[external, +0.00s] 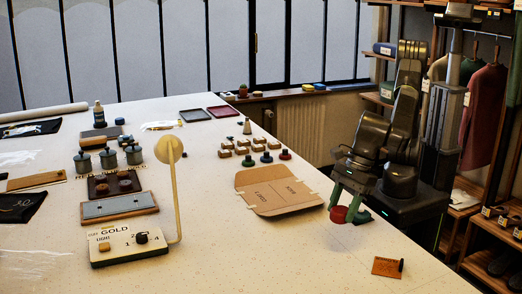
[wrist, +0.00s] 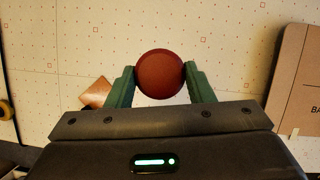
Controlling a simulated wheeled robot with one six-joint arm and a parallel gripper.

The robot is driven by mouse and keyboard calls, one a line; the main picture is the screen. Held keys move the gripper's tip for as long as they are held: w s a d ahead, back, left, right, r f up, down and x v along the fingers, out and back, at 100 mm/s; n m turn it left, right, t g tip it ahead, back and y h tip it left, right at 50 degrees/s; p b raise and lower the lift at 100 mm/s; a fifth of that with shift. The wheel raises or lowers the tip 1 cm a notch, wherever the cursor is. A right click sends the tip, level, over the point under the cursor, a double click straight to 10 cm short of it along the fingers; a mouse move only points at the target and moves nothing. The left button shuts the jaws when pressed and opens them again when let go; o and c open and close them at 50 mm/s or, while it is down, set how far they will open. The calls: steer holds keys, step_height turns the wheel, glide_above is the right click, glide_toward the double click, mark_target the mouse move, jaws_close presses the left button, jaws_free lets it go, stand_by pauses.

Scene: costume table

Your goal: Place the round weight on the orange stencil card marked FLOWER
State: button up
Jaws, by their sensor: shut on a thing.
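The round weight is a dark red disc (external: 339,214). My gripper (external: 348,209) is shut on it near the table's right edge, and in the wrist view the weight (wrist: 160,75) sits between the two green fingertips. It appears held above the table. The orange stencil card (external: 385,268) lies flat near the front right edge, in front of and to the right of my gripper. Its lettering is too small to read. In the wrist view the card (wrist: 96,93) shows at the left, partly hidden by the left finger.
A flat brown cardboard piece (external: 275,191) lies just left of my gripper. Small blocks and coloured stamps (external: 267,157) stand behind it. A cream box marked GOLD (external: 115,243) with a tall arm stands at the left. The table front between box and card is clear.

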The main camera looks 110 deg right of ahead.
steer(key=s+a+n+y, duration=0.1)
steer(key=s+a+n, duration=0.1)
steer(key=s+a, duration=0.6)
glide_above(379, 262)
steer(key=s, duration=0.1)
steer(key=shift+g, duration=0.3)
steer(key=f, duration=0.5)
steer(key=shift+s+d+f, duration=0.15)
steer(key=shift+d+f, duration=0.15)
steer(key=shift+f, duration=2.2)
steer(key=shift+f+b, duration=0.2)
steer(key=shift+b, duration=0.1)
steer(key=o, duration=0.9)
steer(key=shift+o, duration=0.2)
steer(key=v, duration=1.2)
steer(key=shift+r, duration=0.2)
